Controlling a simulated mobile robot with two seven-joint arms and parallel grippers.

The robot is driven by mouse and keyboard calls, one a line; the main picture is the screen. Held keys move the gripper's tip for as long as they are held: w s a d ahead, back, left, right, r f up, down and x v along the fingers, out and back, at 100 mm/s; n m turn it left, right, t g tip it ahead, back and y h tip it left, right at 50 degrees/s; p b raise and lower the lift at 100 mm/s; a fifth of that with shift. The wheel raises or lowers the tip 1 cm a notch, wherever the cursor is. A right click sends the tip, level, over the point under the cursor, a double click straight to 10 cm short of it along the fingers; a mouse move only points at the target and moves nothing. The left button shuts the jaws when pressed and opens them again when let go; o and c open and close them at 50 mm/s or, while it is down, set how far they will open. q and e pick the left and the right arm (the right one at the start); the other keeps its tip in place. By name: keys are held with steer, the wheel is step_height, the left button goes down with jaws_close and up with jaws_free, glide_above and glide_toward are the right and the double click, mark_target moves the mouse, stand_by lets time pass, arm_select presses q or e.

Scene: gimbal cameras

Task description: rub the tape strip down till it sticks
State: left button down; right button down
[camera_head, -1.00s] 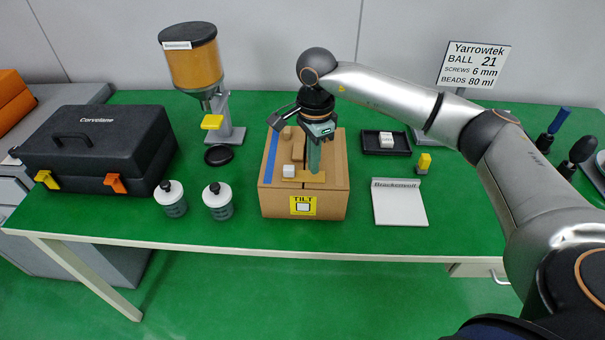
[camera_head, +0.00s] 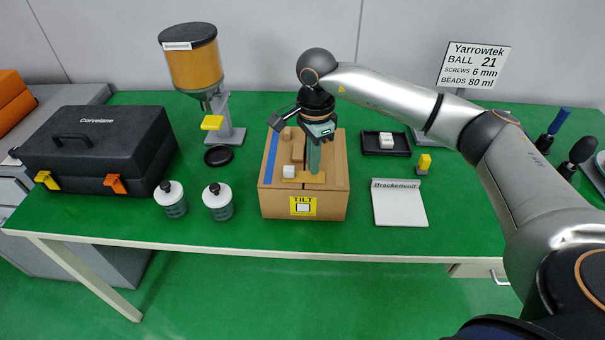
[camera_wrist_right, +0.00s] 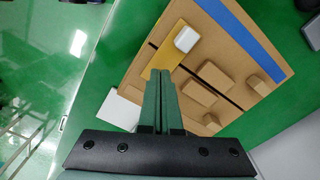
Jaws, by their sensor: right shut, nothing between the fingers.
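A cardboard box (camera_head: 333,196) stands on the green table, with a yellow TILT label on its front. A yellow-tan strip (camera_head: 291,180) lies across its top near the front edge; it also shows in the wrist view (camera_wrist_right: 178,75). A white block (camera_head: 289,171) sits on the left part of the strip. A separate blue strip (camera_head: 270,160) runs along the box's left top edge. My right gripper (camera_head: 314,173) is shut and empty, pointing down with its fingertips at the yellow-tan strip, right of the white block. I cannot tell whether they press on it. My left gripper is out of view.
Brown blocks (camera_wrist_right: 198,92) sit on the box top behind the strip. A white pad (camera_head: 399,204) and black tray (camera_head: 385,143) lie to the right. A black case (camera_head: 94,150) and bead dispenser (camera_head: 194,66) stand further left.

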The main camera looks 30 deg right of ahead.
mark_target(312, 177)
steer(key=shift+f+b, duration=0.65)
steer(key=shift+f, duration=0.2)
stand_by(0.6)
stand_by(0.5)
step_height(312, 177, up, 8)
steer(key=p, duration=0.5)
stand_by(0.4)
stand_by(0.4)
